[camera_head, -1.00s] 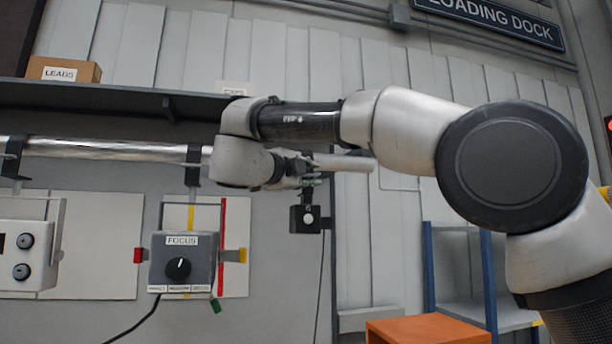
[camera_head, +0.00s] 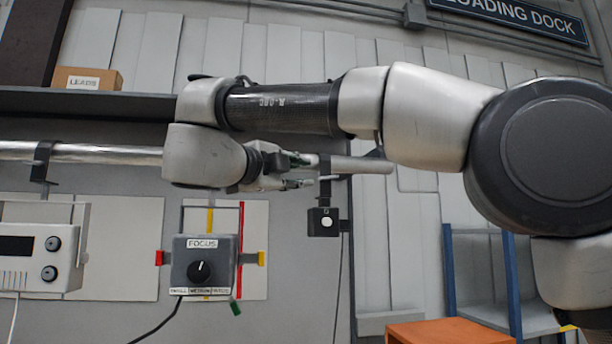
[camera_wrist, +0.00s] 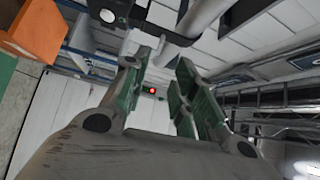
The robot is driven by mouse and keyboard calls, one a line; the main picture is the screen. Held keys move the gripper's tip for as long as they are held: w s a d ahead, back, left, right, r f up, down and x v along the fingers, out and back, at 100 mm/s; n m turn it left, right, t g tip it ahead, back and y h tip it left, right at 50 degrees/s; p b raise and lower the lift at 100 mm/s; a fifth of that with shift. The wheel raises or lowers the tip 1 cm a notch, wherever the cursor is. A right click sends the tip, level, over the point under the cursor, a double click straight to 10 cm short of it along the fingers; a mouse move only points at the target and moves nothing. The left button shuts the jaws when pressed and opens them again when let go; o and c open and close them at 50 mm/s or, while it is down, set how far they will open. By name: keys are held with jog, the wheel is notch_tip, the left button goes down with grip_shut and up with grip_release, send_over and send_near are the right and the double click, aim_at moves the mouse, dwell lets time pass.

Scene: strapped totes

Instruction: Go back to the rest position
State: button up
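My gripper (camera_head: 312,172) shows in the head view at the end of my folded arm, pointing right, beside the silver rail and above the small black box with a white button. In the wrist view my gripper (camera_wrist: 160,88) has its two green-padded fingers spread apart with nothing between them. The grey FOCUS box (camera_head: 203,265) with a black knob hangs on the wall below my wrist, apart from the gripper. My arm hides part of the rail (camera_head: 90,152).
A white control unit (camera_head: 35,250) hangs at left. A LEADS carton (camera_head: 88,79) sits on the dark shelf (camera_head: 60,101). The small black box (camera_head: 323,221) is just below the gripper. An orange box (camera_head: 450,332) and a blue-posted rack (camera_head: 510,280) stand at lower right.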

jog(key=shift+s, duration=0.1)
dwell(0.4)
jog(key=w+d+r+n+t+y, duration=0.35)
jog(key=w+d+r+t, duration=0.2)
jog(key=w+d, duration=0.2)
jog(key=w+d+f+n+y, duration=0.25)
jog(key=d+n+y, duration=0.45)
jog(key=n+y, duration=0.55)
jog(key=s+d+f+n+g, duration=0.2)
jog(key=d+f+n+g, duration=0.25)
jog(key=f, duration=0.35)
jog(key=s+d+f+n+g, duration=0.3)
jog(key=d+f, duration=0.2)
jog(key=f, duration=0.3)
jog(key=s+d+f+g+h, duration=0.3)
jog(key=s+d+f+g, duration=0.2)
jog(key=s+d+f, duration=0.5)
jog(key=s+d+f+g+h, duration=0.3)
jog(key=s+d+f+g, duration=0.2)
jog(key=s+d+f, duration=0.5)
jog(key=s+f, duration=0.5)
jog(key=f, duration=0.2)
jog(key=shift+m+h, duration=0.35)
jog(key=shift+h, duration=0.05)
